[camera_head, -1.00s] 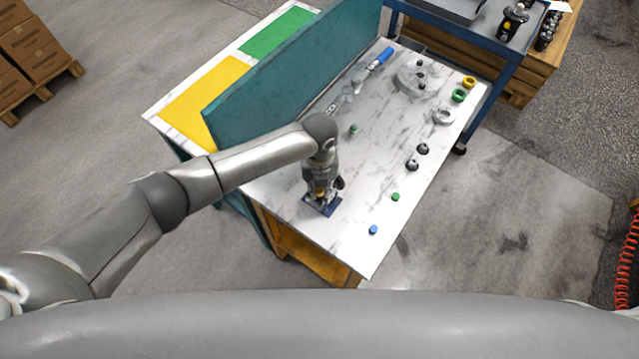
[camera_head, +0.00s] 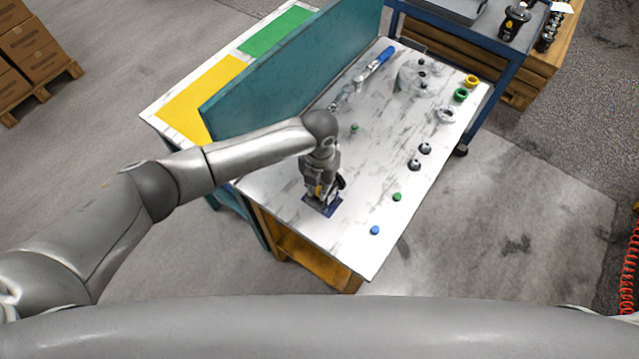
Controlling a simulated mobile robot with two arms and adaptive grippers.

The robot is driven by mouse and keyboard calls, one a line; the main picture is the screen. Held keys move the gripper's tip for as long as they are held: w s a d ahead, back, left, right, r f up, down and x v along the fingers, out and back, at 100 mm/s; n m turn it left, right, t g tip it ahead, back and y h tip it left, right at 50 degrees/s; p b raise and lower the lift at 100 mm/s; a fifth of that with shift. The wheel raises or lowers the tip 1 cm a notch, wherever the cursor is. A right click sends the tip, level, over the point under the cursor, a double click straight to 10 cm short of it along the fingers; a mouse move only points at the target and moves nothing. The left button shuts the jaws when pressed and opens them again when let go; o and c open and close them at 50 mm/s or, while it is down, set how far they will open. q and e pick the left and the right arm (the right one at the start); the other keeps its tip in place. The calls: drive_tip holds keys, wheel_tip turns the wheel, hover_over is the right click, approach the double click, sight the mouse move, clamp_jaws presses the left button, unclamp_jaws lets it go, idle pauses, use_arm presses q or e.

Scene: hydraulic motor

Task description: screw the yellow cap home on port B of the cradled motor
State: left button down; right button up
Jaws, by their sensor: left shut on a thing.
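My left gripper (camera_head: 322,189) points down over the blue cradle (camera_head: 328,209) near the front of the marbled bench. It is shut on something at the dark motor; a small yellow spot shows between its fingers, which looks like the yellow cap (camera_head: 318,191). The gripper hides most of the motor and port B, so I cannot tell how the cap sits on the port. My right gripper is not in view.
On the bench (camera_head: 290,205) lie a blue cap (camera_head: 375,230), green caps (camera_head: 397,197), dark round fittings (camera_head: 414,165), coloured rings (camera_head: 461,95) and a blue-handled wrench (camera_head: 380,59). A teal panel (camera_head: 290,80) stands along the left side.

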use_arm(q)
drive_tip(key=shift+f+m+b, duration=0.2)
drive_tip(key=shift+m+b, duration=0.35)
drive_tip(key=shift+m, duration=0.55)
drive_tip(key=shift+r+m+b, duration=0.15)
drive_tip(key=shift+m+b, duration=0.15)
drive_tip(key=shift+m, duration=0.7)
drive_tip(key=c, duration=1.6)
unclamp_jaws()
drive_tip(key=shift+o, duration=0.2)
